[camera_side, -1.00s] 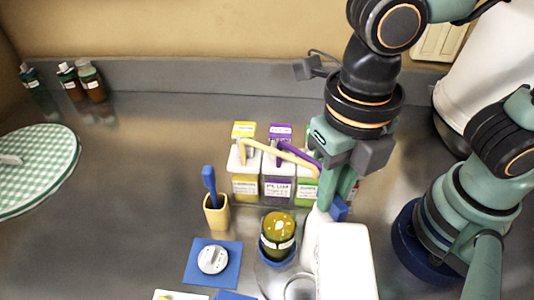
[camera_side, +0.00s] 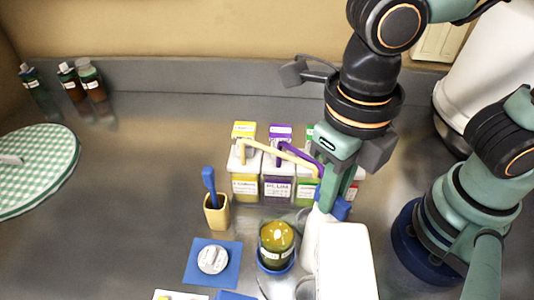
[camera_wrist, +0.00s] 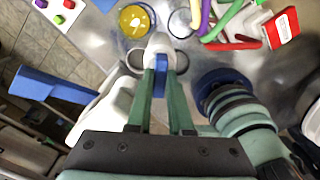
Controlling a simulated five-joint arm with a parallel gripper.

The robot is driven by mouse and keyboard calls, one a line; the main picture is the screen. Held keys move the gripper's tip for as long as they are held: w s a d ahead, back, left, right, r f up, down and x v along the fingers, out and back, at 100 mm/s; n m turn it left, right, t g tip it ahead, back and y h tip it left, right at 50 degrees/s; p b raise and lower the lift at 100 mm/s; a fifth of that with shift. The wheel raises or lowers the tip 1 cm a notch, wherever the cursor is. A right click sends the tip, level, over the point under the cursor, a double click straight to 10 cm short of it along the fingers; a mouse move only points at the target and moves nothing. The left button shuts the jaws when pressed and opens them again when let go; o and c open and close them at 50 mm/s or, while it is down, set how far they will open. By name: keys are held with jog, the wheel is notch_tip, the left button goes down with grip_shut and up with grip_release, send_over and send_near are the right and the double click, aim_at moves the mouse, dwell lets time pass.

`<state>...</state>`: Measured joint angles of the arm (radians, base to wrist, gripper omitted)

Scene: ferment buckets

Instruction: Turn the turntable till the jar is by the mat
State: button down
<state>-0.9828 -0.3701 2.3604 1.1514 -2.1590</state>
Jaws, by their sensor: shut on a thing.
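The jar (camera_side: 276,243) has a yellow-green top, dark sides and a white label. It stands in a blue holder on the shiny turntable (camera_side: 267,286), which is partly hidden by white things at its right. In the wrist view the jar (camera_wrist: 136,19) is beyond my fingers, a little left. The blue mat (camera_side: 231,272) lies just left of the jar, apart from it, with a round white lid (camera_side: 212,259) on it. My gripper (camera_side: 331,206) is right of the jar and shut on a blue piece (camera_wrist: 159,88) by a white rounded part.
A yellow cup (camera_side: 217,216) with a blue-handled tool stands behind the mat. Several labelled cartons (camera_side: 245,185) with yellow and purple handles stand behind the turntable. A white block (camera_side: 345,262) is in front of my gripper. The left counter is mostly clear.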

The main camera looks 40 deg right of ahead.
jog(key=shift+r, duration=0.1)
jog(key=c, duration=0.8)
grip_release()
notch_tip(320, 180, up, 12)
jog(key=shift+w, duration=0.1)
jog(key=w+d+f+m+t, duration=0.2)
jog(key=w+d+m, duration=0.2)
jog(key=d+m, duration=0.3)
jog(key=w+d+f+m+t, duration=0.1)
jog(key=w+d+m, duration=0.4)
jog(key=m, duration=1.2)
jog(key=w+d+f+m+t, duration=0.2)
jog(key=w+d+f+m, duration=0.2)
jog(key=d+m, duration=0.5)
jog(key=shift+w+d+m+t, duration=0.15)
jog(key=shift+w+m, duration=0.15)
jog(key=shift+m, duration=0.45)
jog(key=shift+w+m+t, duration=0.15)
jog(key=shift+w+m, duration=0.15)
jog(key=shift+m, duration=0.45)
